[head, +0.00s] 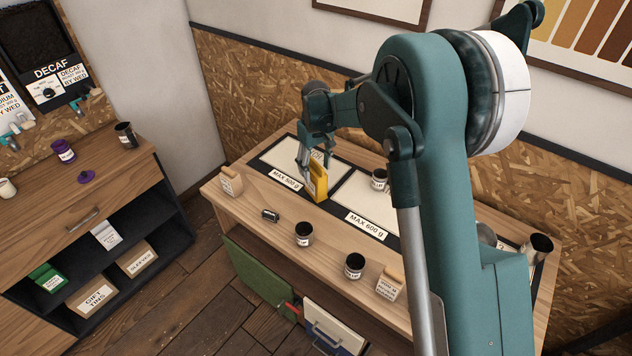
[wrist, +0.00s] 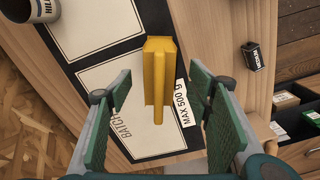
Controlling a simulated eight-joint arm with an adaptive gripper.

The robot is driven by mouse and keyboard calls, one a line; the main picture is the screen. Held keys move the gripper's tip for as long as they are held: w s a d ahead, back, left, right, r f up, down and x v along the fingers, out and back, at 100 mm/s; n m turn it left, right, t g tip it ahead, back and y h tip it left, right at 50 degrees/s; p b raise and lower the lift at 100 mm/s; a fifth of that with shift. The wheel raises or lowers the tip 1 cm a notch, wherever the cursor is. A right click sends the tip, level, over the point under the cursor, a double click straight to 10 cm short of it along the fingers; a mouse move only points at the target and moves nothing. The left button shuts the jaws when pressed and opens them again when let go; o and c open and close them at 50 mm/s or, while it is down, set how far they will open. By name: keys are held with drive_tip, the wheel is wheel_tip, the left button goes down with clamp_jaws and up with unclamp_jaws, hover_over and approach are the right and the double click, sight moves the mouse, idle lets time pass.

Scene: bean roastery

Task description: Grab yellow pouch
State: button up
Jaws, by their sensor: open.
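The yellow pouch (head: 319,184) stands upright on the wooden bench, at the right edge of the pale panel (head: 286,156) labelled MAX 500 g. My gripper (head: 307,165) is at the pouch, close by its upper left side in the head view and partly in front of it. In the wrist view, the pouch (wrist: 160,72) lies ahead, between the two green-padded fingers of my gripper (wrist: 161,90). The fingers are open, with a clear gap on each side of the pouch. I cannot tell how far down the fingers reach beside it.
A labelled cup (head: 379,179) stands at the back of the bench. Two cups (head: 304,234) (head: 354,266) stand near its front edge, and a small dark tin (head: 270,215) lies left of them. Wooden blocks with cards (head: 231,181) (head: 390,283) stand near the bench ends.

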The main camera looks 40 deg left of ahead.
drive_tip(key=shift+f, duration=2.25)
drive_tip(key=c, duration=1.1)
drive_tip(key=shift+r, duration=0.15)
wheel_tip(320, 180, up, 10)
drive_tip(key=shift+f, duration=0.15)
